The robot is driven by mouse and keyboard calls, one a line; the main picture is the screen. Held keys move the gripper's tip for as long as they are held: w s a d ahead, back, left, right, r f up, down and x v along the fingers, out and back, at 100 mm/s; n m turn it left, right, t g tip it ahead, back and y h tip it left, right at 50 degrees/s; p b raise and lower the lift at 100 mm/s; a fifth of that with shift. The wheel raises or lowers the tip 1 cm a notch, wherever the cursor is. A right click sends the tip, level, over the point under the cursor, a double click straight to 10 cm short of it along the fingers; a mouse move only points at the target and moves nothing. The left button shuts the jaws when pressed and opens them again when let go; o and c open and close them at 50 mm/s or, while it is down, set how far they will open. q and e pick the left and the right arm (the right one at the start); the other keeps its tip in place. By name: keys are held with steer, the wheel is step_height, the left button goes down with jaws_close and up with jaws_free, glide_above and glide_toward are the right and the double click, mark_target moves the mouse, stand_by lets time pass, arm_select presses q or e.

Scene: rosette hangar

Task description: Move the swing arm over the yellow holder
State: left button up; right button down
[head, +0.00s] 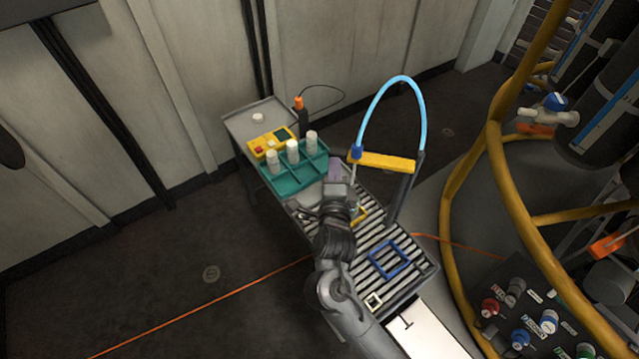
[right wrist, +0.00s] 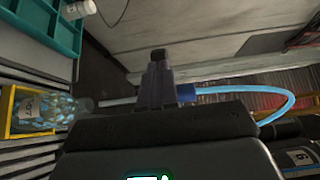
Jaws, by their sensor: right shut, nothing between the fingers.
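The swing arm (head: 388,162) is a yellow bar on a grey post, with a light-blue hose looping above it. Its blue fitting (head: 356,152) and thin nozzle hang at the bar's left end. The yellow holder (head: 362,213) lies on the slatted table, mostly hidden behind my right gripper (head: 338,170). In the right wrist view the yellow holder (right wrist: 9,112) surrounds a clear bottle (right wrist: 42,108) with blue contents, and the nozzle (right wrist: 118,101) points towards the bottle. My right gripper (right wrist: 159,70) is shut and empty, close beside the nozzle; contact cannot be told. My left gripper is out of view.
A blue frame (head: 389,258) and a small cream frame (head: 373,300) lie empty on the slats. A teal tray (head: 290,183) with white bottles and a yellow button box (head: 268,143) stand at the far left. Thick yellow pipes (head: 500,180) rise at right.

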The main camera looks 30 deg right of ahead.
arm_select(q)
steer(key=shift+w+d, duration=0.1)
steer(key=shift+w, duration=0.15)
arm_select(e)
steer(key=shift+w+d, duration=0.15)
steer(key=shift+d, duration=0.15)
